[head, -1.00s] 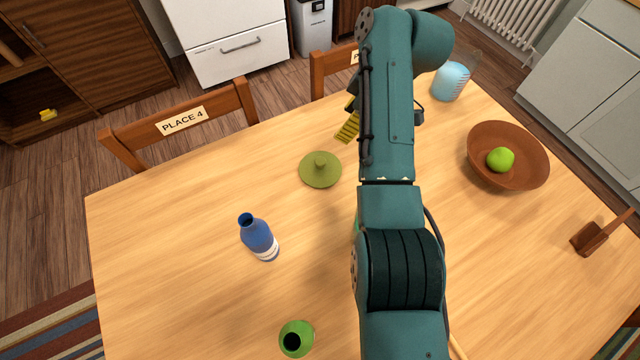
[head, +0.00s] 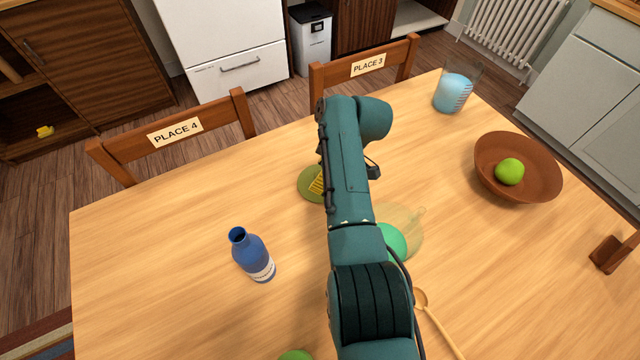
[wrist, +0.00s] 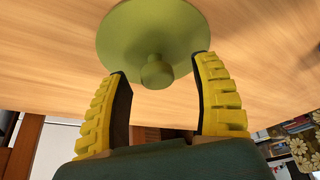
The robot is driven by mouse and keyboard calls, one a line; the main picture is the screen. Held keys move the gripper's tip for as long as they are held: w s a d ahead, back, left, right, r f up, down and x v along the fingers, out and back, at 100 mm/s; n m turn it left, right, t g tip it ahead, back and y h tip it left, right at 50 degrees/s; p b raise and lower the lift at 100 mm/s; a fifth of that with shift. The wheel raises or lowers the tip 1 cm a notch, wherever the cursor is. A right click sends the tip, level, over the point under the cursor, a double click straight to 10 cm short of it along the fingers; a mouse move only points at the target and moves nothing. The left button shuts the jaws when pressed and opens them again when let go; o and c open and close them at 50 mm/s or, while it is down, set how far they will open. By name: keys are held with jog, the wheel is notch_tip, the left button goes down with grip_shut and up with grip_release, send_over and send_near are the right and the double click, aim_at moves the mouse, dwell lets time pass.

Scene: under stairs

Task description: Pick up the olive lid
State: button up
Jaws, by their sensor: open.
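The olive lid (head: 309,186) lies on the wooden table, left of my arm in the head view and partly hidden by my gripper. In the wrist view the lid (wrist: 152,32) shows as a round olive disc with its knob (wrist: 157,72) facing my gripper. My gripper (wrist: 163,66) is open, with its yellow and black fingers apart.
A blue bottle (head: 253,255) stands to the left. A translucent bowl (head: 408,222) with something green and a wooden spoon (head: 437,327) lie right of my arm. A brown bowl (head: 534,186) holds a green apple (head: 509,171). A measuring cup (head: 453,93) stands at the far edge.

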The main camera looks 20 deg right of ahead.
jog(key=shift+w+a+f, duration=0.1)
jog(key=shift+w+f, duration=0.1)
jog(key=shift+f, duration=0.2)
jog(key=shift+r, duration=0.1)
jog(key=c, duration=1.1)
notch_tip(320, 180, up, 10)
jog(key=p, duration=0.3)
jog(key=shift+c, duration=0.2)
jog(key=o, duration=0.3)
grip_shut()
